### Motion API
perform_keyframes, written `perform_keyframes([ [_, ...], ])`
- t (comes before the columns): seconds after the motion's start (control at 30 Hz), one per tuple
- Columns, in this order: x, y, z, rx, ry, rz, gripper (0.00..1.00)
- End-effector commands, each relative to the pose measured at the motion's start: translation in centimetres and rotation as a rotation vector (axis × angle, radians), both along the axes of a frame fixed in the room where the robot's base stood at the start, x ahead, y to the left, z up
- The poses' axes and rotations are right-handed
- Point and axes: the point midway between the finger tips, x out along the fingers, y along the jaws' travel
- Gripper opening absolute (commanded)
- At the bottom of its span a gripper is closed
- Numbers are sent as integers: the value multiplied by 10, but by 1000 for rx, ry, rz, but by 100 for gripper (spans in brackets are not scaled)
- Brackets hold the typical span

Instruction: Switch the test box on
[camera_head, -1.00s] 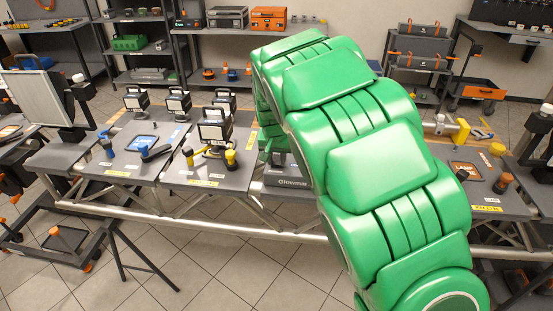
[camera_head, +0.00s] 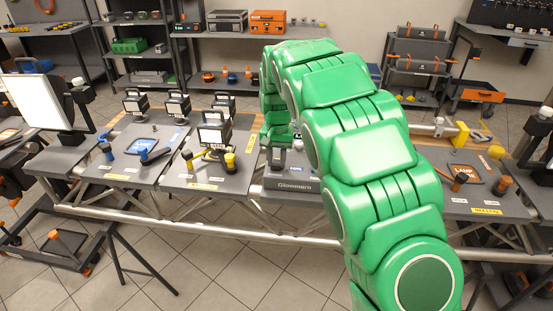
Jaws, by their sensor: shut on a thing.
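My green arm reaches over the bench. Its wrist comes down behind a grey unit with a lettered front (camera_head: 294,187) in the bench's middle. My gripper (camera_head: 278,156) shows only as a small grey shape under the wrist. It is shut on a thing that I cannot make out. No test box can be told for sure; the lettered grey unit may be it, and its top is partly hidden by my arm. No switch shows clearly.
Several small square lamps, one of them the front lamp (camera_head: 213,135), stand on the bench's left half. A plate marked LAMP (camera_head: 463,171) is on the right. A pale upright panel (camera_head: 35,100) stands at far left.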

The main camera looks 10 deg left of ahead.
Motion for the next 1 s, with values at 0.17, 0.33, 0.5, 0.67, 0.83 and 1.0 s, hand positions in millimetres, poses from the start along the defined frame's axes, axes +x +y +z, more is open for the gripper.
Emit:
perform_keyframes([
  [0.17,1,1,2,3,-5,1,35],
  [0.33,1,1,1,2,-3,0,57],
  [0.5,0,0,1,1,-2,0,57],
  [0.67,0,0,2,1,-2,0,57],
  [0.83,1,0,13,0,-1,0,57],
  [1.0,3,0,36,2,-6,0,57],
])
